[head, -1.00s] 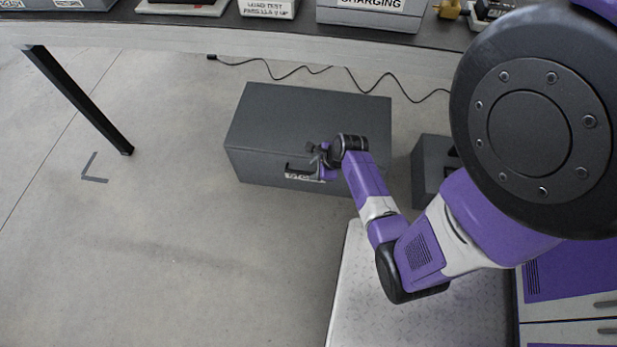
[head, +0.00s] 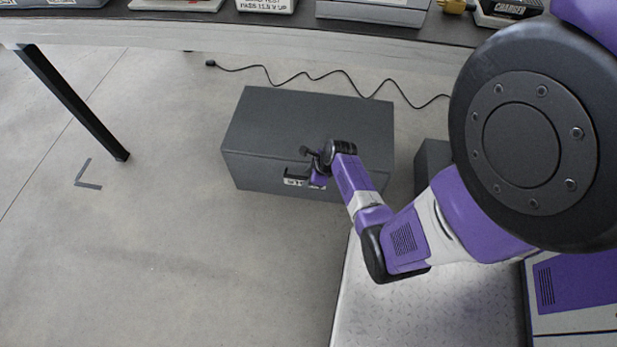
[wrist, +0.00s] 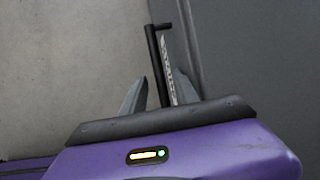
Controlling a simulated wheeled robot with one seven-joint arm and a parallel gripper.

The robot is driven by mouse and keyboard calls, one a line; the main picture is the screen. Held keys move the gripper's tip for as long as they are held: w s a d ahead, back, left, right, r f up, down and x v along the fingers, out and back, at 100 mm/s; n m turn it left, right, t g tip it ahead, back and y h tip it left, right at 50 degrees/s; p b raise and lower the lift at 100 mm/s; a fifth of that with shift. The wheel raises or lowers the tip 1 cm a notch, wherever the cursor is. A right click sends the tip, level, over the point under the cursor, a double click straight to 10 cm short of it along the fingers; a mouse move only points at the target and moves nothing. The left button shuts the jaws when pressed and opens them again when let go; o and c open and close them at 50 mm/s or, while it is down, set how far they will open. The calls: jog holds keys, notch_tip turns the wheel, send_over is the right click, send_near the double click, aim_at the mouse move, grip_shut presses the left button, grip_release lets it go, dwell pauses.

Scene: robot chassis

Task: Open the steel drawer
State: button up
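The steel drawer unit (head: 300,125) is a grey box on the floor under the table. Its front looks flush and closed. A black bar handle (head: 296,173) and a white label (head: 293,183) are on the front. My gripper (head: 312,165) is at the right part of the handle and partly covers it and the label. In the wrist view my gripper (wrist: 160,92) has its two grey fingers apart, one on each side of the black handle (wrist: 159,65). Small gaps show between fingers and handle. The handle's lower end is hidden behind my gripper's body.
A table (head: 250,35) with several devices stands above and behind the box. A table leg (head: 75,105) is at the left. A black cable (head: 300,75) lies on the floor behind. Another grey box (head: 432,165) is at the right.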

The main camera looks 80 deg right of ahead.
grip_shut()
dwell(1.4)
